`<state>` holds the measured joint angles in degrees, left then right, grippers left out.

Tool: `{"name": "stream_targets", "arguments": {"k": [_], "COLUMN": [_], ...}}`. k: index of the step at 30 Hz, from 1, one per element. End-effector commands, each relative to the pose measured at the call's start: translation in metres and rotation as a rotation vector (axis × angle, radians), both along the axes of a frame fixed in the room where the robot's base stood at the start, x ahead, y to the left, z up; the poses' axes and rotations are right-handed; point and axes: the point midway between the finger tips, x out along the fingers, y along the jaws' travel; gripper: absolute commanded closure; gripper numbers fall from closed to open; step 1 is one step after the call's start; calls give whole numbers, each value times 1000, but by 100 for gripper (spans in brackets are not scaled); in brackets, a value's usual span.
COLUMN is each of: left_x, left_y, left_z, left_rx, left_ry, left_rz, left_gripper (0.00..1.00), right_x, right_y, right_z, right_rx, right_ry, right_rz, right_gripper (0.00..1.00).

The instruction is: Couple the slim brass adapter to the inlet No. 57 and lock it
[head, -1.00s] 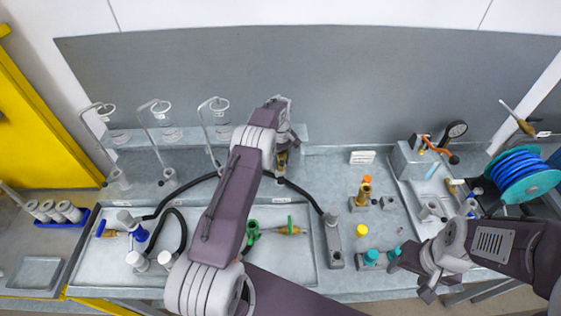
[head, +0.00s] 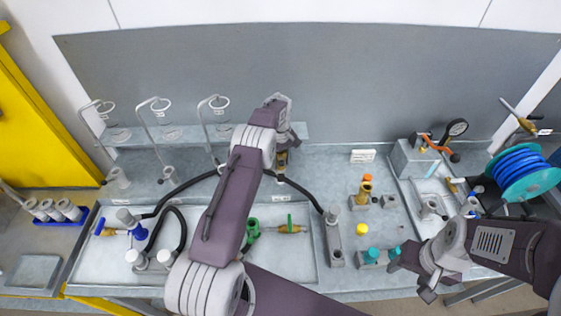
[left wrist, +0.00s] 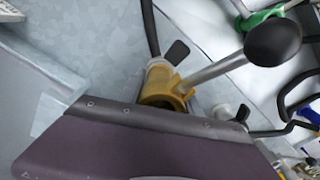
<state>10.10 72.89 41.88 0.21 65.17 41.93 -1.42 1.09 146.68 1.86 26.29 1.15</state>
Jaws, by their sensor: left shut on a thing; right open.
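My left gripper (head: 281,148) is over the back of the bench, shut on a brass piece (head: 281,160) that is largely hidden under it. A black hose runs close by the brass piece. In the left wrist view a yellow-brass fitting (left wrist: 162,84) shows with a black tab, and a metal lever (left wrist: 215,70) with a black ball knob crosses beside it. I cannot tell which brass part is the slim adapter, and the inlet number is unreadable. A brass fitting (head: 365,190) with an orange top stands on the bench at the right. My right gripper (head: 430,287) is open and empty near the front edge.
A tray (head: 100,262) on the left holds hose ends, a green clamp and brass fittings. Glass cups on stands (head: 162,108) line the back. A yellow cap (head: 361,230) and teal-capped fittings (head: 373,254) lie right of the tray. A blue hose reel (head: 520,168) is at the far right.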

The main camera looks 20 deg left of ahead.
Motion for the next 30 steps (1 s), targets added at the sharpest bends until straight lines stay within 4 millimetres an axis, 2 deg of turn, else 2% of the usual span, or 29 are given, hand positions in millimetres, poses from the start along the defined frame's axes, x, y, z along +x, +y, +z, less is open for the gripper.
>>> {"name": "stream_targets", "arguments": {"k": [8,9,11,30], "left_x": [-2,-3,-3,-1], "left_y": [-1,-1,-1,-1], "left_z": [-4,-4,-4,0], "left_rx": [-2,-3,-2,-1], "left_ry": [8,10,9,5], "left_rz": [0,0,0,0], "left_gripper": [100,51,35,33], "right_x": [0,0,0,0], "right_y": [0,0,0,0], "right_z": [0,0,0,2], "right_rx": [0,0,0,0], "right_ry": [0,0,0,0], "right_rz": [0,0,0,0], "right_gripper": [42,42,42,42]}}
